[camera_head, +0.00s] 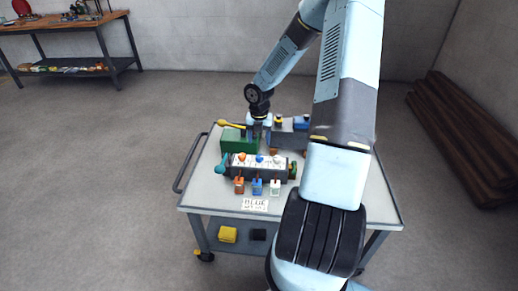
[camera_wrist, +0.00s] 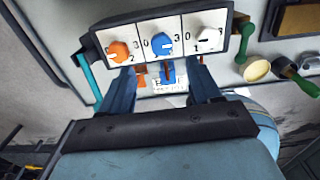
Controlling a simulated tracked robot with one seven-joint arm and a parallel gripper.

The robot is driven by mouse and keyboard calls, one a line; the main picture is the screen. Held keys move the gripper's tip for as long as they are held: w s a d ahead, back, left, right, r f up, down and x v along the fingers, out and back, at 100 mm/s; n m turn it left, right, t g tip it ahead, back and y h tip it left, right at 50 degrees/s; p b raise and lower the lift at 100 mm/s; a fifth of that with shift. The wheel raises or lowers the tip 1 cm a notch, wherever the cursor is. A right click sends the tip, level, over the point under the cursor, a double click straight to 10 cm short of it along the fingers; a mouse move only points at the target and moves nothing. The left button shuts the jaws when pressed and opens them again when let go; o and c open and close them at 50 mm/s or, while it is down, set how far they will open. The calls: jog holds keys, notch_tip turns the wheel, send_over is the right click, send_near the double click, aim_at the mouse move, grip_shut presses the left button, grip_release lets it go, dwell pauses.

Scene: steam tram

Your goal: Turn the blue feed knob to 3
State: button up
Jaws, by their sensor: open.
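The blue feed knob (camera_head: 259,158) is the middle one of three on a grey panel box (camera_head: 232,171) with a white face. In the wrist view the blue knob (camera_wrist: 161,44) sits between an orange knob (camera_wrist: 120,51) and a white knob (camera_wrist: 207,41). A 0 shows at its left and a 3 at its right; its exact setting is too small to read. My gripper (camera_wrist: 161,68) is open and empty, its fingers apart on either side below the blue knob, not gripping it. In the head view my gripper (camera_head: 258,133) is behind the panel.
The panel stands on a grey trolley (camera_head: 340,206). A green box (camera_head: 235,141) is behind it. Small orange (camera_head: 239,186), blue (camera_head: 257,187) and white (camera_head: 275,188) pieces stand in front, near a printed card (camera_head: 254,204). The trolley's front left is clear.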

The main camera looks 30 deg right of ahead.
notch_tip(320, 180, up, 5)
jog(key=shift+r, duration=0.1)
dwell(0.7)
jog(key=s+a+r+m+t+h, duration=0.1)
jog(key=s+a+r+m, duration=0.3)
jog(key=r, duration=0.4)
jog(key=s+a+r+m+h, duration=0.1)
jog(key=s+r+m, duration=0.3)
jog(key=r+m, duration=0.3)
jog(key=s+a+r+m+t+h, duration=0.1)
jog(key=s+a+r+m, duration=0.3)
jog(key=r, duration=0.4)
jog(key=s+a+r+m+t+y, duration=0.1)
jog(key=s+a+r+m, duration=0.1)
jog(key=s+r+m, duration=0.3)
jog(key=s+a+r+m+t+y, duration=0.2)
jog(key=s+a+r+m, duration=0.1)
jog(key=s+m, duration=0.6)
jog(key=shift+s+a+r+t, duration=0.35)
jog(key=shift+s+r, duration=0.55)
jog(key=shift+s, duration=0.15)
